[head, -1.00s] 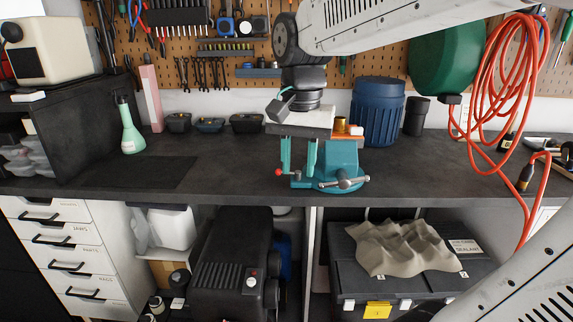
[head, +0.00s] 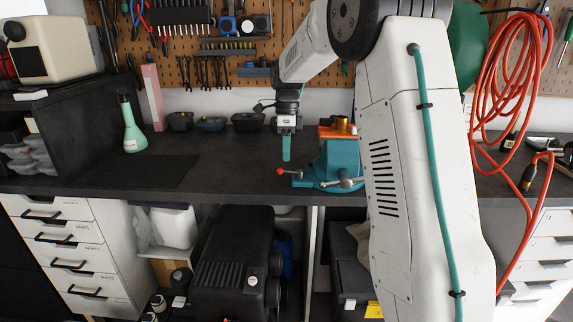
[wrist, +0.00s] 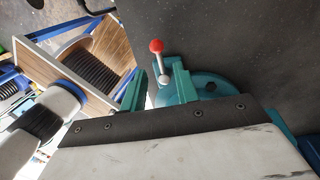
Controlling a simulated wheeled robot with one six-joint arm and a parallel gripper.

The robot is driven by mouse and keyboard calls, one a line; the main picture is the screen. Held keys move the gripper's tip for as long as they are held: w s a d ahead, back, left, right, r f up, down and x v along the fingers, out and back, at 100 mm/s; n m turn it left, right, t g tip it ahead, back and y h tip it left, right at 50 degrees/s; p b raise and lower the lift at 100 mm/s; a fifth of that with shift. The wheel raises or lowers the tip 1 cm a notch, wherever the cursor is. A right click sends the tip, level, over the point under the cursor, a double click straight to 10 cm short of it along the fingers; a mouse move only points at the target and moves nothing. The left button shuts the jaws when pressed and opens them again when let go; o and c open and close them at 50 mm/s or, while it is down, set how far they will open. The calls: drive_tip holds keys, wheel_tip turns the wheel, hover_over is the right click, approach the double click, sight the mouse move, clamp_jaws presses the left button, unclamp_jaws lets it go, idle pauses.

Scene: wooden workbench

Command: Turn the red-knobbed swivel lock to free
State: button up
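The teal bench vise (head: 340,160) stands near the front edge of the workbench, partly behind my arm. Its red-knobbed swivel lock (head: 280,171) sticks out to the left, low at the base. In the wrist view the red knob (wrist: 156,46) tops a metal lever beside the round teal base (wrist: 205,85). My gripper (head: 286,155) points down just left of the vise, its fingertips a little above the red knob and apart from it. In the wrist view its two teal fingers are wide apart with nothing held between them.
A vise handle (head: 345,183) juts from the vise's front. An orange piece with a brass cylinder (head: 342,123) sits on top. Small black bins (head: 212,124) and a green bottle (head: 132,130) stand to the left. The bench between bottle and vise is clear.

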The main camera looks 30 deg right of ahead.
sight(290, 173)
drive_tip(key=shift+s+a+f, duration=0.15)
drive_tip(key=shift+s+f, duration=0.05)
drive_tip(key=shift+f, duration=0.9)
drive_tip(key=shift+s+a+f, duration=0.1)
drive_tip(key=shift+s+f, duration=0.05)
drive_tip(key=shift+f, duration=0.9)
clamp_jaws()
